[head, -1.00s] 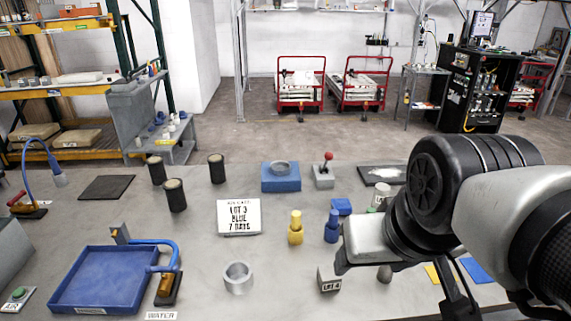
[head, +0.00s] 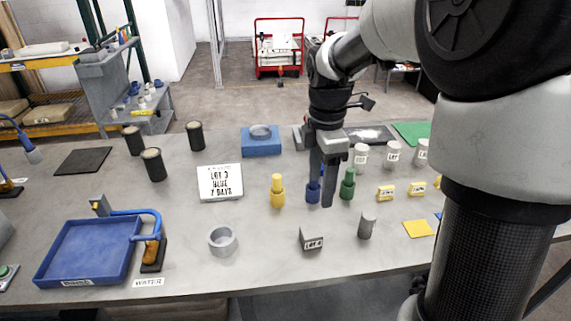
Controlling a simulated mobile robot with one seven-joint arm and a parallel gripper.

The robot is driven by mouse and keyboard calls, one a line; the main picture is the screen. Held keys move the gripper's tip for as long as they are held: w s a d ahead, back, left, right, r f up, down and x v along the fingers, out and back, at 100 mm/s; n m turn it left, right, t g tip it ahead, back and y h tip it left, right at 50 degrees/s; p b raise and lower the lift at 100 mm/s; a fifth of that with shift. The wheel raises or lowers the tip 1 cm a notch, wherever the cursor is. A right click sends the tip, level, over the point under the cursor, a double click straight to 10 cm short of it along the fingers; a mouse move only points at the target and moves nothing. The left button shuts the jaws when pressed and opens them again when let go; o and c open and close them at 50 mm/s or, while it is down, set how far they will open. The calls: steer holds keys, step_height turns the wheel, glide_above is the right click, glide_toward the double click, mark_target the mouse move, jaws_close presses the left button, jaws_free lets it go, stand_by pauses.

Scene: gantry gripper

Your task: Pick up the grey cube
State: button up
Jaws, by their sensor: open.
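The grey cube (head: 312,239) stands on the grey table near its front edge, with a "LOT" label on its front face. My gripper (head: 321,200) points down over the middle of the table with its two fingers apart and nothing between them that it grips. It appears above and behind the cube in the head view and does not touch it. The fingers partly hide a blue bottle-like piece (head: 312,194) behind them. How high the fingertips are is hard to tell.
Yellow (head: 277,191) and green (head: 347,185) pieces stand behind. A blue tray (head: 62,276) is at left. The table just around the cube is clear.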

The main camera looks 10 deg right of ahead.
steer(key=b, duration=0.1)
glide_toward(311, 231)
steer(key=f, duration=0.2)
steer(key=d+f, duration=0.1)
steer(key=f, duration=0.2)
steer(key=shift+s+f, duration=0.15)
steer(key=shift+f, duration=0.05)
steer(key=shift+a+f+b, duration=0.2)
steer(key=shift+a+f, duration=0.05)
steer(key=shift+f, duration=1.1)
steer(key=shift+a+f+b, duration=0.15)
steer(key=shift+a+f, duration=0.05)
steer(key=shift+f, duration=1.1)
steer(key=c, duration=1.4)
steer(key=shift+o, duration=0.2)
step_height(311, 231, up, 10)
steer(key=shift+f+p, duration=0.1)
steer(key=shift+p, duration=0.4)
steer(key=shift+r, duration=0.2)
steer(key=shift+w, duration=0.2)
